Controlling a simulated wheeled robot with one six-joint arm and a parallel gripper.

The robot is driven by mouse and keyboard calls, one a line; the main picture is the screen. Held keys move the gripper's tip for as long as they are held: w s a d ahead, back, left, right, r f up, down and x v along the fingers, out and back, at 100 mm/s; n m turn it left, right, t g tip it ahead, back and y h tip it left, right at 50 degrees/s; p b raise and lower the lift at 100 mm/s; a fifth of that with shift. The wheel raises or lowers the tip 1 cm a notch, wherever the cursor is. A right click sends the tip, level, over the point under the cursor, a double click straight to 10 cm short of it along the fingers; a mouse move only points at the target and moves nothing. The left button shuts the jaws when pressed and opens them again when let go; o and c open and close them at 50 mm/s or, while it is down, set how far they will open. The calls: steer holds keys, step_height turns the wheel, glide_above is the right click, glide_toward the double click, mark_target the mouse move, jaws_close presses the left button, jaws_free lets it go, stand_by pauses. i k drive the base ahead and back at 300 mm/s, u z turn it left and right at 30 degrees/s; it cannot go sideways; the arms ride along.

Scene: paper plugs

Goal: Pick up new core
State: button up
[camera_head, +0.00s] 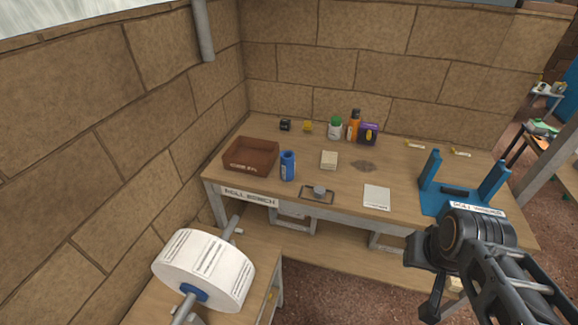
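A blue upright cylinder (288,166) with a pale label and a dark open top stands on the wooden bench, just right of the brown tray. It looks like the core, but its label is too small to read. Another blue core end (193,293) shows in the middle of a large white paper roll (205,268) at the lower left. My gripper (424,280) is at the lower right, in front of the bench edge and well away from the blue cylinder. Its fingers are partly hidden by its own body, and I cannot tell their opening.
The bench (240,180) carries a brown tray (250,154), small bottles and boxes at the back, a beige block (329,159), a metal piece (319,191), white paper (376,196) and a blue two-post stand (435,188). A brick wall (340,70) stands behind.

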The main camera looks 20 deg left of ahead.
mark_target(287, 161)
steer(key=z, duration=0.55)
steer(key=i, duration=1.15)
steer(key=u, duration=4.15)
